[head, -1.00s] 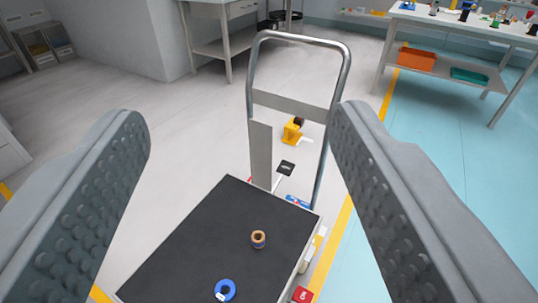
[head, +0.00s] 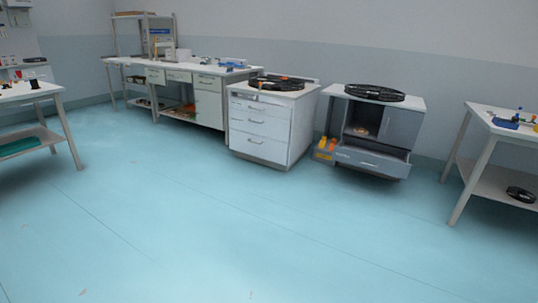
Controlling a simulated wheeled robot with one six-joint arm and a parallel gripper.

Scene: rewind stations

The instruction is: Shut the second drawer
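A white cabinet (head: 302,130) with three stacked drawers stands by the back wall. Its middle drawer (head: 275,127) looks flush with the front, as do the ones above and below. To its right a grey cabinet (head: 403,127) has an open compartment, a door and a low drawer (head: 385,166) that seems to stick out. The workbench behind on the left has a row of drawers (head: 178,77) under its top; they look shut. I cannot tell which drawer is the second one. My gripper is not in view.
Blue floor (head: 230,220) lies clear in front of the cabinets. A table (head: 484,160) stands at the right, another (head: 66,125) at the left. Black reels (head: 375,92) lie on top.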

